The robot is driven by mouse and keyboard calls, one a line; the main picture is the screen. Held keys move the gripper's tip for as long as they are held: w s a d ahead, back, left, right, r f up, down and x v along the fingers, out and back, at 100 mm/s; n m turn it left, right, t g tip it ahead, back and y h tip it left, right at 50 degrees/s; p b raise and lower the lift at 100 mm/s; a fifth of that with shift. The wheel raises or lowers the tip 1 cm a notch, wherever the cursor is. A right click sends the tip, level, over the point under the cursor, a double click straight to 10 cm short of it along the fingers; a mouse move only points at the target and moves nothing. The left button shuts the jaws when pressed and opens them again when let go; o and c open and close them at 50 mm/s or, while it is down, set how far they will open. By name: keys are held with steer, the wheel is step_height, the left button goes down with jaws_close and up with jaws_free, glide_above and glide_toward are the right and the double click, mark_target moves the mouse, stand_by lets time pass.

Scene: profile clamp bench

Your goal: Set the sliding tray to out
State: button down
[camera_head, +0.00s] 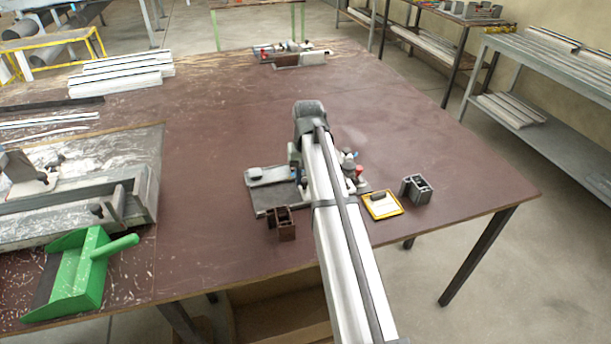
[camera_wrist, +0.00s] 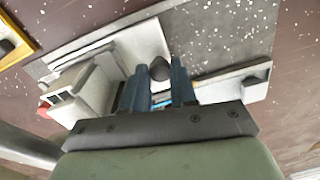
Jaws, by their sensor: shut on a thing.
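The clamp fixture stands mid-table, with a grey base plate (camera_head: 270,202) and a pale, flat tray-like piece (camera_head: 275,175). In the wrist view the speckled base plate (camera_wrist: 235,35) and a pale bar (camera_wrist: 232,88) with a small dark block (camera_wrist: 251,82) lie right of my gripper. My gripper (camera_wrist: 160,72) has blue fingers shut on a dark rounded knob (camera_wrist: 159,67). A white part of the fixture (camera_wrist: 140,45) lies just behind the knob. What the knob joins to is hidden by the fingers. In the head view my arm covers much of the fixture.
The table behind the fixture is mostly clear.

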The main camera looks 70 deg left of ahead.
steer(key=s, duration=1.3)
steer(key=shift+s, duration=0.15)
steer(key=c, duration=1.2)
jaws_free()
steer(key=shift+s, duration=0.15)
steer(key=o, duration=0.3)
steer(key=r, duration=0.9)
steer(key=w+r, duration=0.1)
steer(key=r, duration=0.4)
steer(key=shift+f, duration=0.1)
